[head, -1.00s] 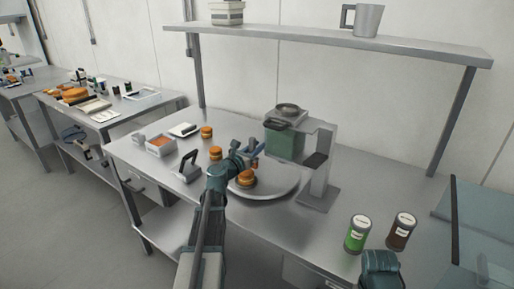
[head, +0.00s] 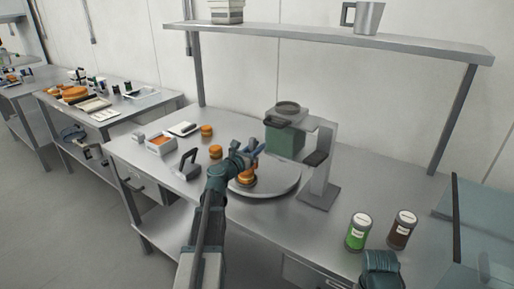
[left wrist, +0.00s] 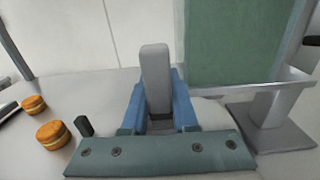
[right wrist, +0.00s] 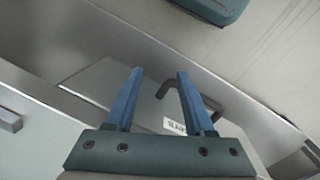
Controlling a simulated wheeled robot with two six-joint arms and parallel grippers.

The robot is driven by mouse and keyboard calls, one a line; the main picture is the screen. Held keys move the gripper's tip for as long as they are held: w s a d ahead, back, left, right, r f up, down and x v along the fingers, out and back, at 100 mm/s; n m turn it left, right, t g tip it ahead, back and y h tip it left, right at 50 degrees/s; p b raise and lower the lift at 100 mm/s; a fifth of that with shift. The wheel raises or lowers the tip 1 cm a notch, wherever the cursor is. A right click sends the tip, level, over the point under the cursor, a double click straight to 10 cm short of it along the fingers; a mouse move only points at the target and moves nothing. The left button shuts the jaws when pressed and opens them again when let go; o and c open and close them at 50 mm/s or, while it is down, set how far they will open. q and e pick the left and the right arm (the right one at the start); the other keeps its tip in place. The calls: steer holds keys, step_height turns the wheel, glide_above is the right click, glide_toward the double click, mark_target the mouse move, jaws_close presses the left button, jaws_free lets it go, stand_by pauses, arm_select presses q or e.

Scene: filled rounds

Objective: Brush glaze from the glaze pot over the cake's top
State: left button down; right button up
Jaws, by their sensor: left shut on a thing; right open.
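The cake (head: 246,181), a small filled round, sits on the grey round turntable (head: 282,186). My left gripper (head: 252,150) is above it, shut on a grey handle (left wrist: 155,65) that stands up between the fingers in the left wrist view. I take this as the brush; its lower end is hidden there. An orange-brown bit shows between gripper and cake in the head view; I cannot tell whether it touches the top. A pale square tub with orange contents (head: 160,143), perhaps the glaze pot, stands at the back left. My right gripper (right wrist: 160,72) is open and empty.
A green hopper machine (head: 286,143) stands behind the turntable. Two spare rounds (head: 206,131) (head: 215,152) and a dark-handled grey object (head: 187,165) are to the left. A green-filled jar (head: 357,231) and a brown-filled jar (head: 402,229) stand at the right.

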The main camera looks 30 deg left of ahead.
arm_select(q)
steer(key=shift+f+b, duration=0.45)
steer(key=shift+f, duration=0.1)
steer(key=a, duration=0.4)
steer(key=shift+w+a+r, duration=0.1)
steer(key=shift+w+r, duration=0.05)
steer(key=shift+w, duration=0.05)
stand_by(0.3)
steer(key=shift+d, duration=2.1)
steer(key=a, duration=0.4)
steer(key=shift+a, duration=0.1)
steer(key=shift+s, duration=0.15)
